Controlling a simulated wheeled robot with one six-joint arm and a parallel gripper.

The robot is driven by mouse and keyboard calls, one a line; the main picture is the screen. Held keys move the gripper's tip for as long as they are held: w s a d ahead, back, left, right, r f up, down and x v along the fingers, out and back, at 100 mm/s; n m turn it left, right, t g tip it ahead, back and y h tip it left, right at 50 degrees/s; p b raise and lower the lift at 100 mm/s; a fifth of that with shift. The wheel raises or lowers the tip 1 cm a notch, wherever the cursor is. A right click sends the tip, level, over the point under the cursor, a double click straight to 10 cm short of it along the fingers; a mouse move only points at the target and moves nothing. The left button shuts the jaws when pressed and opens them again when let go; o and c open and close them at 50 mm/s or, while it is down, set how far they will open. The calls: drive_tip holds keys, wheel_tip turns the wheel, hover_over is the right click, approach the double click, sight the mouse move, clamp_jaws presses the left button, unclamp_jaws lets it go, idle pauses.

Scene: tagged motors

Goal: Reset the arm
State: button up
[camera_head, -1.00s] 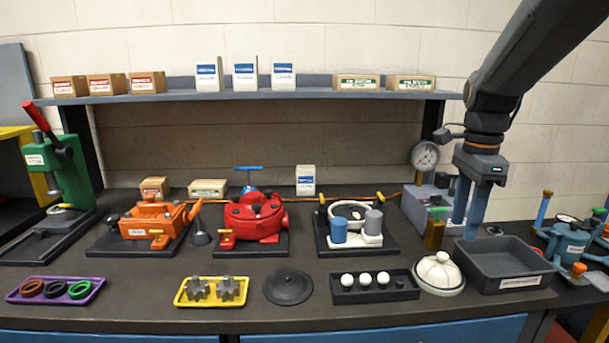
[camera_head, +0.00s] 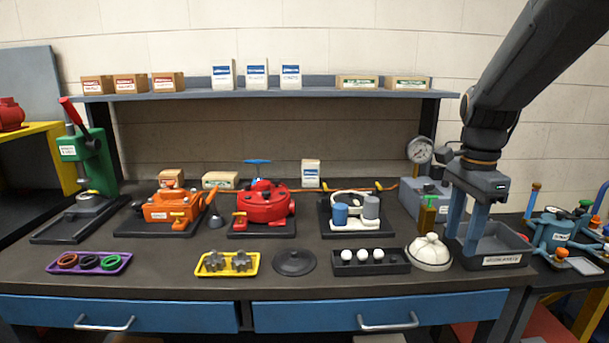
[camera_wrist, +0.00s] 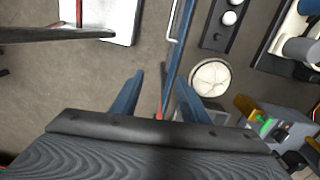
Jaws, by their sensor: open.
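My gripper (camera_head: 465,224) hangs from my dark arm at the right in the head view, fingers pointing down. In the picture its fingers overlap the grey bin (camera_head: 500,249) on the bench; I cannot tell the height between them. In the wrist view my gripper (camera_wrist: 157,95) has its two blue fingers apart with nothing between them. The white domed lid (camera_head: 429,252) sits left of the bin. It also shows in the wrist view (camera_wrist: 210,78), beyond the right finger.
The bench carries a red pump (camera_head: 262,206), an orange unit (camera_head: 172,207), a green press (camera_head: 93,165) and a black tray with white balls (camera_head: 371,262). A gauge (camera_head: 420,150) stands behind my gripper. A shelf (camera_head: 300,91) holds several boxes.

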drive_tip(key=s+a+f+n, duration=1.2)
drive_tip(key=a+f+n, duration=0.1)
drive_tip(key=n, duration=0.4)
drive_tip(key=shift+s+f+t, duration=0.3)
drive_tip(key=shift+s+f, duration=0.1)
drive_tip(key=shift+f, duration=0.05)
